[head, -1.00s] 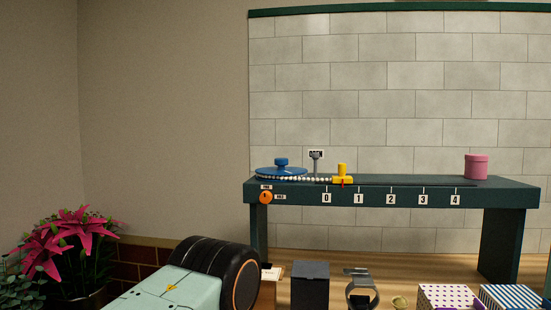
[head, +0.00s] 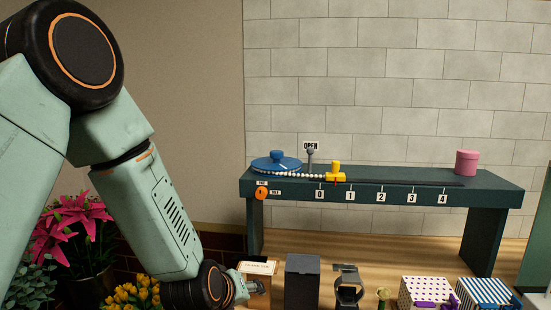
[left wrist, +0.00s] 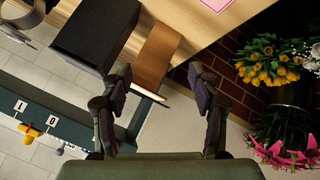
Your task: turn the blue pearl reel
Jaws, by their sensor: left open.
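The blue pearl reel (head: 277,163) is a flat disc with a raised knob, on the left end of the dark green bench (head: 400,180). A string of white pearls (head: 306,176) runs from it to a yellow slider (head: 336,174). The slider also shows in the left wrist view (left wrist: 30,132); the reel cannot be made out there. My left gripper (head: 252,287) is low in front of the bench, below and apart from the reel. In the left wrist view its fingers (left wrist: 158,82) stand wide apart with nothing between them. My right gripper is out of view.
A post with an OPEN sign (head: 310,146) stands behind the pearls. An orange knob (head: 261,193) and number labels are on the bench front. A pink canister (head: 467,162) stands at the right. A wooden box (head: 259,269) and dark box (head: 302,278) are near my left gripper.

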